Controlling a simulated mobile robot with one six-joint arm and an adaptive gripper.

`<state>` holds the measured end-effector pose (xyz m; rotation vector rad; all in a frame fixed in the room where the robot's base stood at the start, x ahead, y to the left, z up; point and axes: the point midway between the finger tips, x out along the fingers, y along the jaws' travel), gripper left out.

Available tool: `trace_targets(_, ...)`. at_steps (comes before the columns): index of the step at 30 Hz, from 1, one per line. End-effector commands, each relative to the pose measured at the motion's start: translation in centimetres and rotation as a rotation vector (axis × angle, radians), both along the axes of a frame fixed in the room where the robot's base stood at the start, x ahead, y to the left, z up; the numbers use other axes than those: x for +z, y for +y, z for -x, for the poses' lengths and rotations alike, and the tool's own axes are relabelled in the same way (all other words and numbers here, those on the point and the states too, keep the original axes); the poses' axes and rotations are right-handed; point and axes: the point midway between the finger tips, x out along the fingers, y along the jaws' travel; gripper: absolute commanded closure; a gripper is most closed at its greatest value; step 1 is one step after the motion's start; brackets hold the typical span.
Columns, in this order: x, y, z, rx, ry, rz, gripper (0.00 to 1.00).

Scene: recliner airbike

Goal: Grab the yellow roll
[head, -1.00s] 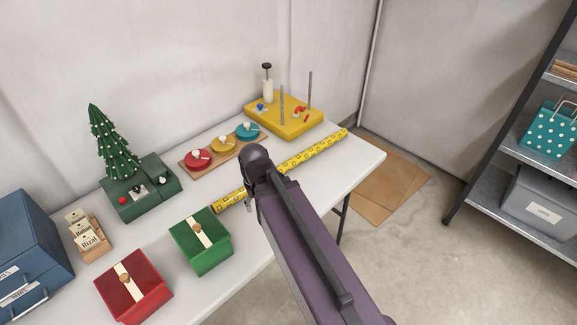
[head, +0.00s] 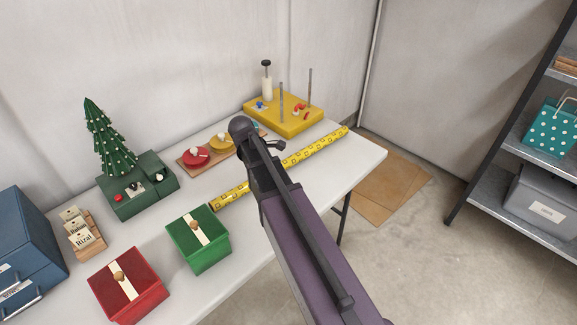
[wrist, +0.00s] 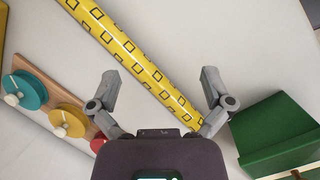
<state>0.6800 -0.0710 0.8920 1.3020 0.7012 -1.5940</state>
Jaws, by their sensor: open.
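The yellow roll (head: 316,148) is a long tube with a dark square pattern, lying diagonally on the white table. My arm crosses over its middle in the head view and hides part of it. In the wrist view the yellow roll (wrist: 135,57) runs from the upper left down between the spread fingers of my gripper (wrist: 158,88). The fingers are open and empty, one on each side of the roll's line. My gripper's end in the head view (head: 272,146) is above the table; its exact height over the roll I cannot tell.
A green box (head: 199,243) stands close to the roll's near end, and also shows in the wrist view (wrist: 275,135). A red box (head: 128,287) is further left. A board with coloured discs (head: 196,157) and a yellow pegged base (head: 284,113) lie behind the roll.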

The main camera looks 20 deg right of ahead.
Motion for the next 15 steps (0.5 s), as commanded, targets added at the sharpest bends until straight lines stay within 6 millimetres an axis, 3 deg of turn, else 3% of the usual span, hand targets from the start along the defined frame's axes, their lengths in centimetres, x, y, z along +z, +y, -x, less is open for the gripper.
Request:
trace_targets(3, -0.4, -1.3, -2.8, 0.164, 0.059, 0.048, 0.0)
trace_targets(15, -0.7, -5.1, -9.4, 0.671, 0.301, 0.18, 0.0)
